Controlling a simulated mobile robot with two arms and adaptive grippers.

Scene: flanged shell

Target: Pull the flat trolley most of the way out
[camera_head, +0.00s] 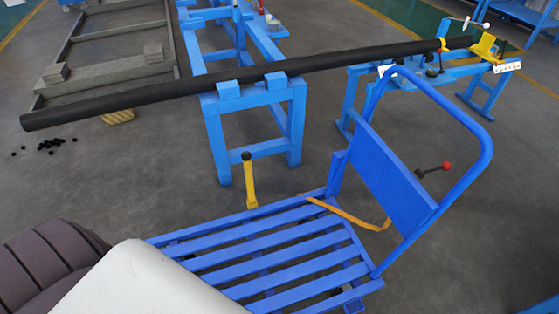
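The flat trolley (272,244) is blue, with a slatted deck and a raised loop handle (487,150) at its right end. A solid blue panel (383,175) sits inside the handle. The deck's left end is hidden behind a white rounded shape at the lower left. An orange strap (352,217) lies from the deck's back edge toward the handle end. Neither of my grippers shows in the head view, so I cannot see any contact with the trolley.
A long dark bar (240,81) rests on a blue stand (255,98) behind the trolley and reaches another blue stand (383,92) at right. A yellow post (249,184) stands by the deck's back edge. Small black pieces (47,146) lie at left.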

